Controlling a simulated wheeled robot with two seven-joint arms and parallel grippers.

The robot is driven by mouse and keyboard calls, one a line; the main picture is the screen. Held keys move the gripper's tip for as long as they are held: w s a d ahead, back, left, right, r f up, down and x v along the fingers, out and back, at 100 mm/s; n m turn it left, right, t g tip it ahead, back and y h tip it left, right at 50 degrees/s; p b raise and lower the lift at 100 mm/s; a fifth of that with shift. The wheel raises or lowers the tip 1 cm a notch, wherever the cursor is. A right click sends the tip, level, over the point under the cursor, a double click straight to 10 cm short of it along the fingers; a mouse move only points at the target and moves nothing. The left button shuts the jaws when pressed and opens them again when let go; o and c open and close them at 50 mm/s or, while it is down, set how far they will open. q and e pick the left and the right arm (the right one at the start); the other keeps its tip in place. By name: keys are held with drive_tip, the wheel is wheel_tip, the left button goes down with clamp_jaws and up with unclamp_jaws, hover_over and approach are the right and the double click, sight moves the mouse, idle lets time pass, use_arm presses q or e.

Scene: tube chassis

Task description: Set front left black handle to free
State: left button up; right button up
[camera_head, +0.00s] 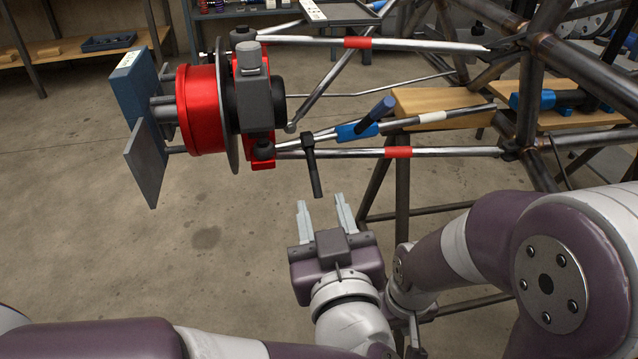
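The black handle (314,168) is a short dark bar on the tie rod in front of the red hub, hanging down and tilted slightly right. My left gripper (320,203) is below it, with its two pale fingers apart and pointing up toward the handle. The fingers are empty and a small gap appears between them and the handle's lower end. My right arm comes in from the right; only a small dark part of what may be its gripper (415,338) shows at the bottom, and its fingers cannot be made out.
The red hub (203,110) with a disc and grey caliper stands at upper left. A blue handle (374,115) sits on the rod to the right. Red-banded tubes (397,153) run to the dark chassis frame (530,90).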

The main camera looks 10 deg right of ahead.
sight(315, 179)
use_arm(q)
drive_tip(key=w+b, duration=0.2)
drive_tip(key=w, duration=0.3)
drive_tip(key=w+b, duration=0.2)
drive_tip(key=w, duration=0.2)
drive_tip(key=shift+w+f+b, duration=0.2)
drive_tip(key=shift+w+b, duration=0.15)
drive_tip(key=shift+w+r, duration=0.1)
drive_tip(key=shift+w, duration=0.2)
clamp_jaws()
